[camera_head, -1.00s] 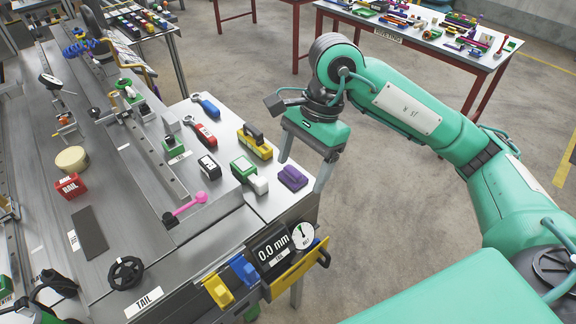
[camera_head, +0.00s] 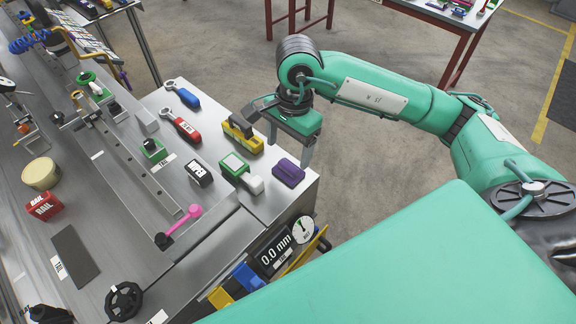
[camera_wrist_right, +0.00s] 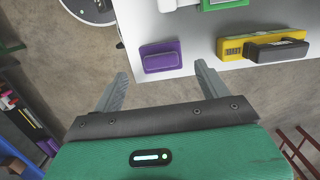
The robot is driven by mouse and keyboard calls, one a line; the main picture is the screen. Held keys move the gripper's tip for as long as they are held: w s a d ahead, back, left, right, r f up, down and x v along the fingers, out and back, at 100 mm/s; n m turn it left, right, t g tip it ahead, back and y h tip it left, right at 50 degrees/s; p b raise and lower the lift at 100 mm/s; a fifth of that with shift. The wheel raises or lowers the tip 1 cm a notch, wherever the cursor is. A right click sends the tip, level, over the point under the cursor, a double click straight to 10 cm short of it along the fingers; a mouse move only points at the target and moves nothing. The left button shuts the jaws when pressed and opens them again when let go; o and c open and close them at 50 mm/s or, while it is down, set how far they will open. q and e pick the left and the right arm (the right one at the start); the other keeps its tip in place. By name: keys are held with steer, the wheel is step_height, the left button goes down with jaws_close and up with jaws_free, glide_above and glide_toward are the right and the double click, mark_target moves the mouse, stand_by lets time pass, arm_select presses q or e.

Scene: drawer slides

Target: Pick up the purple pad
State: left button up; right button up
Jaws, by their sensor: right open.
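The purple pad (camera_head: 288,172) lies on the light tabletop near its right edge in the head view. In the right wrist view the pad (camera_wrist_right: 160,56) shows just ahead of the fingers, near the table's edge. My right gripper (camera_head: 289,152) is open and empty, fingers pointing down, by the pad at the table's edge. In the right wrist view the open fingers of my right gripper (camera_wrist_right: 161,72) stand apart, on either side of the pad's near edge. Whether they are level with the pad I cannot tell. My left gripper is not in view.
A green-and-white tool (camera_head: 238,170) lies left of the pad, and a yellow-and-black block (camera_head: 243,137) lies behind it. Open floor (camera_head: 360,160) is to the right.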

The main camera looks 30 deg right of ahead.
mark_target(288, 165)
steer(key=shift+f+p, duration=0.45)
steer(key=shift+f, duration=0.2)
steer(key=f+p, duration=0.1)
steer(key=f, duration=0.2)
steer(key=shift+d+f+p, duration=0.1)
steer(key=shift+d+p, duration=0.1)
steer(key=shift+p, duration=0.1)
steer(key=shift+a+f, duration=0.1)
steer(key=shift+f, duration=0.55)
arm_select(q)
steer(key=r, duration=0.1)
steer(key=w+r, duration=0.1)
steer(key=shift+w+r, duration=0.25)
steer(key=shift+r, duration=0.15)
arm_select(e)
steer(key=shift+c, duration=0.3)
steer(key=c, duration=0.8)
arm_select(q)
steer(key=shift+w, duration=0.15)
